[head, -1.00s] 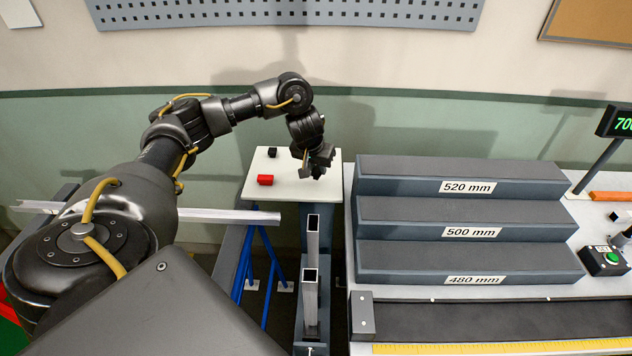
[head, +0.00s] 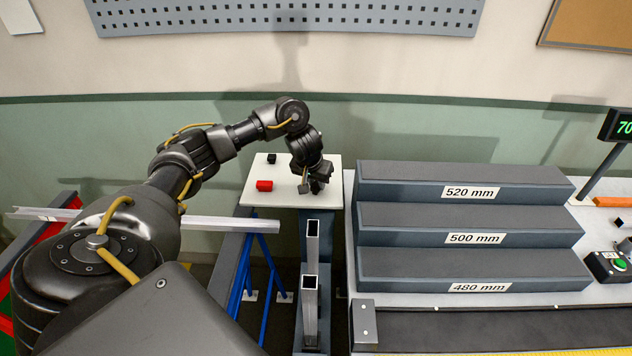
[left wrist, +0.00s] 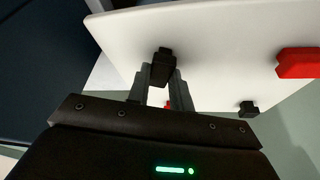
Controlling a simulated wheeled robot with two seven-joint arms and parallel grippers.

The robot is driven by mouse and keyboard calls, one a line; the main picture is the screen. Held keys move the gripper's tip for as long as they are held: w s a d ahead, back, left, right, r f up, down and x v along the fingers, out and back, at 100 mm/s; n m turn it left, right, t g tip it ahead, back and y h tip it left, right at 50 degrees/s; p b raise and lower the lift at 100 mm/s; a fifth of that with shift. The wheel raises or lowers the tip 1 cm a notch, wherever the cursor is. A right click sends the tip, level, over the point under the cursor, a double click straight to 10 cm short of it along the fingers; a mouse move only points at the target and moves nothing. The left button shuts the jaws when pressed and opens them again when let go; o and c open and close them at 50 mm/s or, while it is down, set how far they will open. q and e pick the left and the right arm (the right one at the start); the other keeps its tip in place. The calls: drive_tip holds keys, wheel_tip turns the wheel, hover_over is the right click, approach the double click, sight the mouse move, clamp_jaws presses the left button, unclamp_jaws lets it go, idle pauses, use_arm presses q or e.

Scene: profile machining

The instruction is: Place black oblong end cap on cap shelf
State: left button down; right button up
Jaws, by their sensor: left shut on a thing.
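My left gripper (head: 311,188) is over the front right part of a small white shelf (head: 270,201). In the left wrist view its two fingers (left wrist: 160,80) are shut on a black oblong end cap (left wrist: 162,66), which stands out past the fingertips. The white shelf (left wrist: 215,30) lies behind the cap; I cannot tell whether the cap touches it. A second black cap (head: 272,158) sits at the back of the shelf. A red cap (head: 264,185) lies left of my gripper. My right gripper is not in view.
Upright metal profiles (head: 310,285) stand in front of the shelf. To the right is a stepped rack (head: 460,215) marked 520, 500 and 480 mm. A long light profile (head: 220,222) lies at left. Bare shelf surface shows around the red cap.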

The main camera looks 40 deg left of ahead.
use_arm(q)
drive_tip(key=c, duration=1.3)
unclamp_jaws()
drive_tip(key=shift+f, duration=0.15)
drive_tip(key=shift+o, duration=0.2)
drive_tip(key=shift+r, duration=0.3)
drive_tip(key=p+v, duration=0.5)
drive_tip(key=v, duration=0.7)
drive_tip(key=shift+a+f, duration=0.1)
